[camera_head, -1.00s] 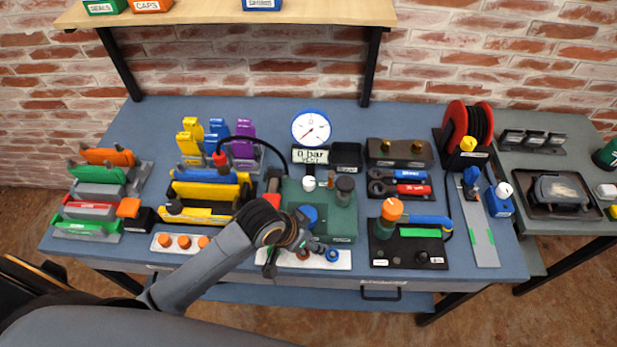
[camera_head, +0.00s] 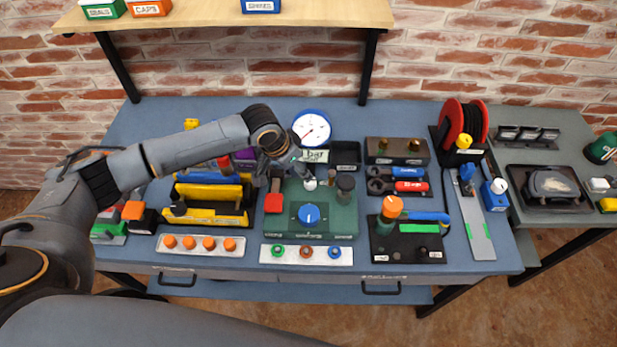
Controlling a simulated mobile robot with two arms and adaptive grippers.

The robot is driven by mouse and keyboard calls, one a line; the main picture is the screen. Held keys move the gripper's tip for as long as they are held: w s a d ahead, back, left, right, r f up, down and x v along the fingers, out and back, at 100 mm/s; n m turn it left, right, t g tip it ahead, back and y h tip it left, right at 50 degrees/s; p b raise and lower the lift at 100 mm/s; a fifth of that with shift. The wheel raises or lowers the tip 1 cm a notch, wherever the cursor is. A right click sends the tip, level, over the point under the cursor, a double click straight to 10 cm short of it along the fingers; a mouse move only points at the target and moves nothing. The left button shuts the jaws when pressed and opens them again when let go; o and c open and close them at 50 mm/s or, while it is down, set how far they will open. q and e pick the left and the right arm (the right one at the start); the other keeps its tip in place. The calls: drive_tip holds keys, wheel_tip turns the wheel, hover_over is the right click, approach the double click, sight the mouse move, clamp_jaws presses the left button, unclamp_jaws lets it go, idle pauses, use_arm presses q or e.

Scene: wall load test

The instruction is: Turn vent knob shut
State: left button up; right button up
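The green block (camera_head: 340,226) stands mid-bench with a large blue knob (camera_head: 309,214) on its front part. A small white-topped knob (camera_head: 309,184) and a black knob (camera_head: 345,184) stand along its back edge. A red handle (camera_head: 273,203) is at its left side. I cannot read which knob is the vent. My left gripper (camera_head: 282,168) is over the block's back left corner, just left of the white-topped knob. My own wrist hides much of it, so its opening and any contact are unclear. My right gripper is not in view.
A round blue gauge (camera_head: 311,128) with a display stands right behind the gripper. Yellow racks (camera_head: 207,218) stand left of the block. A white strip with colored rings (camera_head: 306,254) lies in front. A black tray (camera_head: 345,155) is behind the block.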

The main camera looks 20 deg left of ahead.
sight(310, 183)
use_arm(q)
drive_tip(key=p+x, duration=0.1)
drive_tip(key=x, duration=0.9)
drive_tip(key=shift+r, duration=0.1)
drive_tip(key=c, duration=1.2)
